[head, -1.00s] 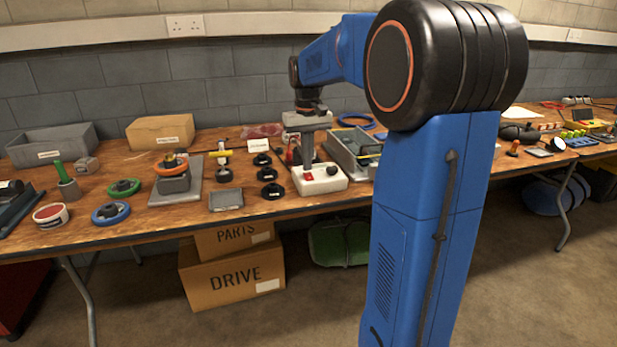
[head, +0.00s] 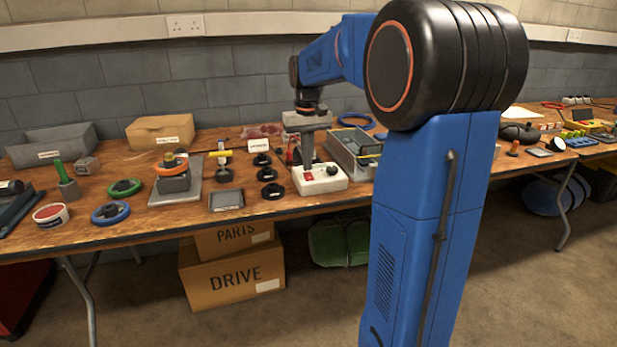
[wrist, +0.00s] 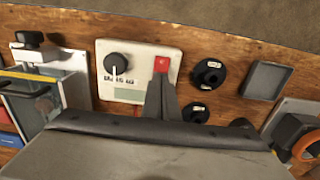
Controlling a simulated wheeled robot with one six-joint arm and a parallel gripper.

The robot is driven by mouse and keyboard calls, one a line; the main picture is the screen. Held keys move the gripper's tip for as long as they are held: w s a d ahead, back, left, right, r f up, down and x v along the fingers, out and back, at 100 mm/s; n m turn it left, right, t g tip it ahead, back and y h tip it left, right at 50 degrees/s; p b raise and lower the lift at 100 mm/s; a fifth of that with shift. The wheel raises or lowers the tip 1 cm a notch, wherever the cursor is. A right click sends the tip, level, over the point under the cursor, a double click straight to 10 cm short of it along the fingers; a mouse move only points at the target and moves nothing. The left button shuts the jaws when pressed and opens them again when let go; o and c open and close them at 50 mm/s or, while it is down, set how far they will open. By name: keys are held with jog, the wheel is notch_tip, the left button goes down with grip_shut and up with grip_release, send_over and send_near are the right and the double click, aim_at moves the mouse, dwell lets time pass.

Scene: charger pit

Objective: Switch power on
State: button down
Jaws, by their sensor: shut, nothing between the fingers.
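A white power box (head: 330,184) stands near the front edge of the bench. It carries a red switch (head: 309,177) on its left and a black knob (head: 332,170) on its right. In the wrist view the box (wrist: 135,94) shows the red switch (wrist: 161,64) and the knob (wrist: 118,64) with a white pointer line. My gripper (head: 309,164) points down over the box, shut and empty. In the wrist view its fingertips (wrist: 160,78) are right at the red switch and cover part of it. I cannot tell whether they touch it.
Several black round parts (head: 270,174) and a grey square tray (head: 226,200) lie to the left of the box. A grey open bin (head: 350,165) stands close on its right. A white label card (head: 258,145) stands behind.

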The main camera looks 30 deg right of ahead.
aim_at(307, 174)
jog(key=shift+f, duration=0.75)
dwell(0.6)
jog(key=shift+r, duration=3.55)
jog(key=shift+a, duration=0.1)
